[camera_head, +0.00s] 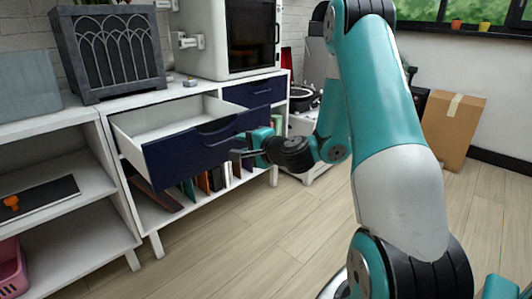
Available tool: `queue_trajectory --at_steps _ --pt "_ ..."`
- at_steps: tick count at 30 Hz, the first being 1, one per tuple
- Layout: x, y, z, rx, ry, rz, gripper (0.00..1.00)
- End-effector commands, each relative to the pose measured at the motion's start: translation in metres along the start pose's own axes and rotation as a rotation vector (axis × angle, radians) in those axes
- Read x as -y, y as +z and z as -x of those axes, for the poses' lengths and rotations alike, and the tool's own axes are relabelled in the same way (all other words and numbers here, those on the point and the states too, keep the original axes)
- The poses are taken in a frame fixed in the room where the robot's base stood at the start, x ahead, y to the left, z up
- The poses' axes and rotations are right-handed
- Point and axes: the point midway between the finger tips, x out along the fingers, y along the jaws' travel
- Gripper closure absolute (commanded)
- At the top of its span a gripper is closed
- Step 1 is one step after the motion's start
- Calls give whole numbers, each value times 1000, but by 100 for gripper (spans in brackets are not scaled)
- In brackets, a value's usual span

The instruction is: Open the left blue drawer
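The left blue drawer (180,156) is pulled well out of the white cabinet (152,214). Its white inside (165,118) shows and looks empty. A dark handle recess (218,124) lies along the top of its front. My gripper (238,154) is in front of the right part of the drawer front, below the handle recess, with its dark fingers pointing left. The fingers are small against the dark front, so I cannot tell their gap or whether they touch the drawer. I see nothing held in them.
A second blue drawer (256,92) to the right is shut. Books (205,182) stand on the shelf below. A dark arched box (112,48) and a white machine (212,38) stand on top. A cardboard box (452,128) stands at right. The wooden floor in front is clear.

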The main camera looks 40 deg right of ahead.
Motion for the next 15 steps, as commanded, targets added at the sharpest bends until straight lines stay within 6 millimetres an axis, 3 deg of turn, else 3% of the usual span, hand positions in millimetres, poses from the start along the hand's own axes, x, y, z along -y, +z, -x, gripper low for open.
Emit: queue_trajectory --at_steps 3,15 --pt "-4 -2 32 -8 0 -4 66" --pt "-6 -2 62 7 -17 11 66"
